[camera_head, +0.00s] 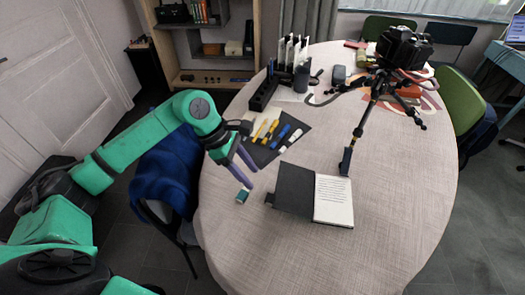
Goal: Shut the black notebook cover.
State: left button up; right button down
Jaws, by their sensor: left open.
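The black notebook lies open on the round table (280,260). Its black cover (294,188) is spread flat on the left, and its white written page (334,199) faces up on the right. My left gripper (250,172) is open and empty, just left of the cover and apart from it, with its fingers pointing toward the table. My right gripper is not in view.
A small green-topped block (243,195) sits near the table's left edge. A dark mat (263,152) with several colored tools lies behind the notebook. A camera tripod (372,100) stands behind right. The front of the table is clear.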

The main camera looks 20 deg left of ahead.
aim_at(268, 197)
pick_arm(q)
jog(key=b+x, duration=0.1)
jog(key=x, duration=0.1)
jog(key=b+x, duration=0.1)
jog(key=x, duration=0.2)
jog(key=b+x, duration=0.2)
jog(key=shift+s+d+f, duration=0.1)
jog(key=shift+s+f, duration=0.05)
jog(key=shift+s, duration=0.15)
jog(key=shift+w+d+f+b, duration=0.1)
jog(key=shift+d+f+b, duration=0.25)
jog(key=shift+f+b, duration=0.15)
jog(key=shift+c, duration=0.3)
jog(key=c, duration=0.4)
jog(key=shift+o, duration=0.2)
